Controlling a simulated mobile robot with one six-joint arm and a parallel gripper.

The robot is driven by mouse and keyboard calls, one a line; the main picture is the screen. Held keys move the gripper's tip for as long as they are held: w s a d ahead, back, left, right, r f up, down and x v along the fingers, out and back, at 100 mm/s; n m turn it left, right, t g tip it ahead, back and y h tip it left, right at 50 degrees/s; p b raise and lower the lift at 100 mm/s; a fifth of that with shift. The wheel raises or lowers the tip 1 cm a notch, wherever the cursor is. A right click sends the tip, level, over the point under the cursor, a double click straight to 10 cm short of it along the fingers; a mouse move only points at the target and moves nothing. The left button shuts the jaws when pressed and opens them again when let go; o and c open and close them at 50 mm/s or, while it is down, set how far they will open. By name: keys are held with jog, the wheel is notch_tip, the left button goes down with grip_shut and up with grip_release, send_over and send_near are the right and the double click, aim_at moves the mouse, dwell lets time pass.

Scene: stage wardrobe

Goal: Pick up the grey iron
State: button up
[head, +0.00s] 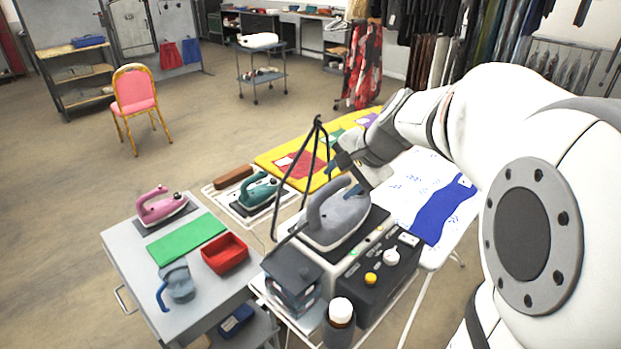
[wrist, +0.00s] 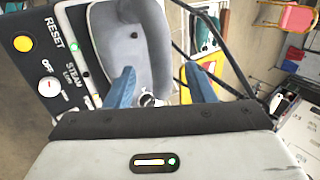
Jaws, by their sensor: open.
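The grey iron (head: 336,217) stands on the dark rest plate of a steam station in the middle of the head view. Its grey body also shows at the upper left of the wrist view (wrist: 128,45). My gripper (head: 340,172) is just above and behind the iron in the head view. In the wrist view its two blue fingers (wrist: 163,85) are apart, with the iron's body beyond them and nearer the left finger. Nothing is held. I cannot tell whether a finger touches the iron.
The steam station's black control box (head: 375,283) is in front. A black cord stand (head: 312,160) rises close beside my gripper. A teal iron (head: 258,191) and a pink iron (head: 162,206) stand to the left. A red tray (head: 225,253) and green cloth (head: 187,238) lie on the grey cart (head: 128,258).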

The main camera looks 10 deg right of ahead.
aim_at(334, 184)
jog(key=p+x, duration=0.1)
jog(key=x, duration=0.4)
jog(key=c, duration=1)
jog(key=shift+w+r, duration=0.15)
grip_shut()
notch_tip(334, 184, up, 10)
jog(key=shift+f+b, duration=0.1)
jog(key=shift+b, duration=0.25)
